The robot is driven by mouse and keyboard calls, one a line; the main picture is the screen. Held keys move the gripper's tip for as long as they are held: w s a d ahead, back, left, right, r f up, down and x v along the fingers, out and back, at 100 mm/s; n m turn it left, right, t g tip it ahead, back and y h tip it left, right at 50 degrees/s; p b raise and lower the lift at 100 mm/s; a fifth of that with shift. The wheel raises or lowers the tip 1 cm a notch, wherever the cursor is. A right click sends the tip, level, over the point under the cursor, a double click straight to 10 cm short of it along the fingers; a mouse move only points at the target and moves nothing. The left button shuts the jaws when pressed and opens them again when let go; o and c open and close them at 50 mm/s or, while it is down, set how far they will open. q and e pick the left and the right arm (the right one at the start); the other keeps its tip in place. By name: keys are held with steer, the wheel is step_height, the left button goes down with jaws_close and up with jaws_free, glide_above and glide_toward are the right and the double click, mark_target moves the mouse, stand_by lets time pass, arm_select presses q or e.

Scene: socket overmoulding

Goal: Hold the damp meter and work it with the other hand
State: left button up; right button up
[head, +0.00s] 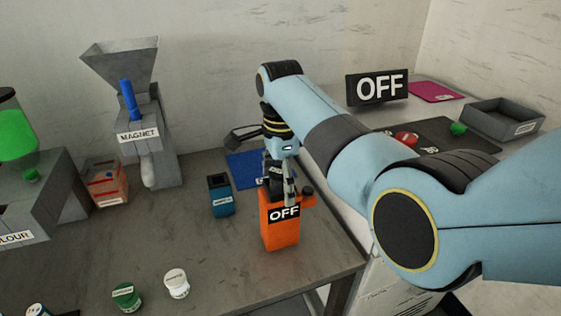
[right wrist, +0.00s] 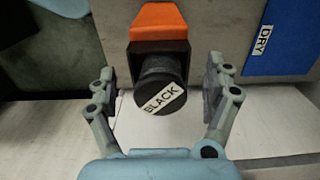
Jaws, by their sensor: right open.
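An orange device (head: 281,226) with a black OFF display stands upright near the table's right edge; I take it for the damp meter. Its orange body also shows in the right wrist view (right wrist: 158,22). A dark cylindrical pot labelled BLACK (right wrist: 160,90) is at the device's dark-rimmed top. My right gripper (head: 280,186) is above the device, pointing down. In the right wrist view its open fingers (right wrist: 160,75) stand either side of the pot, with gaps on both sides. The arm and fingers partly hide the device's top in the head view. My left gripper is not in view.
A blue box (head: 221,198) stands just left of the device, and a blue mat (head: 243,168) lies behind. A green-labelled pot (head: 126,297) and white pot (head: 176,284) stand in front. The MAGNET hopper (head: 140,135) is at the back. An OFF sign (head: 378,87) and grey tray (head: 500,119) are right.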

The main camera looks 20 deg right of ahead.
steer(key=shift+f, duration=0.65)
steer(key=c, duration=1.3)
steer(key=o, duration=0.6)
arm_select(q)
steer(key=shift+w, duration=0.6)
arm_select(e)
steer(key=c, duration=0.5)
steer(key=shift+c, duration=0.2)
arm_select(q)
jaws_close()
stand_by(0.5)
